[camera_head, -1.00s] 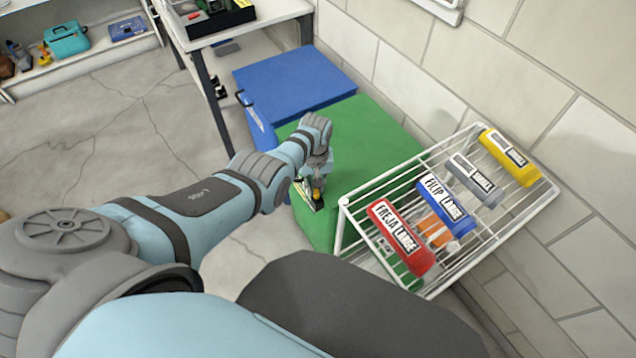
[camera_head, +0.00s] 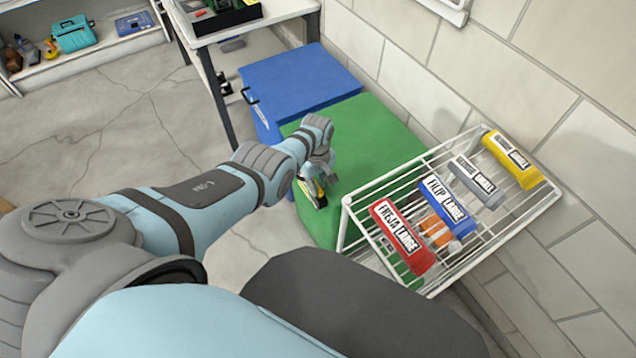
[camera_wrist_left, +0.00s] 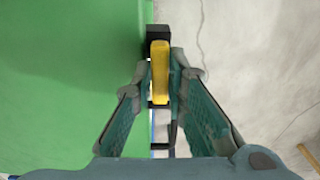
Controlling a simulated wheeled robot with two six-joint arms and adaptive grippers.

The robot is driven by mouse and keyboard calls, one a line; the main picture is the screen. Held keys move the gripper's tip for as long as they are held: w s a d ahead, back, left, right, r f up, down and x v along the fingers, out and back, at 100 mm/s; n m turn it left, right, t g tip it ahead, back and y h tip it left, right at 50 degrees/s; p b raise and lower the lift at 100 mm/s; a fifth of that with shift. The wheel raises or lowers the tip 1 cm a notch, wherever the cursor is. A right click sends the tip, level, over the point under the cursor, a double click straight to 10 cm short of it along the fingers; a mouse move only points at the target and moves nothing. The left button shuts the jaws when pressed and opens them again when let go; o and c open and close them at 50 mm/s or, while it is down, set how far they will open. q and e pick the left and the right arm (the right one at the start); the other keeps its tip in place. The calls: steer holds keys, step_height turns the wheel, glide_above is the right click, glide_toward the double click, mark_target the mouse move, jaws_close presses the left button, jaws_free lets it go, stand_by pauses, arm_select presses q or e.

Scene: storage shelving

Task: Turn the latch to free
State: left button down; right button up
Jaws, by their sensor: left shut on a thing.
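My left gripper (camera_head: 318,188) is at the front left edge of the green box (camera_head: 372,137). In the left wrist view its two fingers (camera_wrist_left: 160,78) are closed on a yellow latch handle (camera_wrist_left: 160,72). The latch has a black mount (camera_wrist_left: 158,32) above the handle and a dark frame below it, along the edge of the green box (camera_wrist_left: 70,70). In the head view the latch is mostly hidden by the gripper and wrist. My right gripper is not in view.
A table (camera_head: 262,18) is at the back, and a low shelf (camera_head: 130,40) at the far left. Floor between is clear.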

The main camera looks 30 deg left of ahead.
arm_select(q)
steer(key=shift+a, duration=0.1)
steer(key=c, duration=1.6)
jaws_free()
steer(key=shift+r, duration=0.1)
steer(key=shift+w+r, duration=0.1)
steer(key=shift+r, duration=0.15)
step_height(320, 180, up, 11)
steer(key=shift+r, duration=0.15)
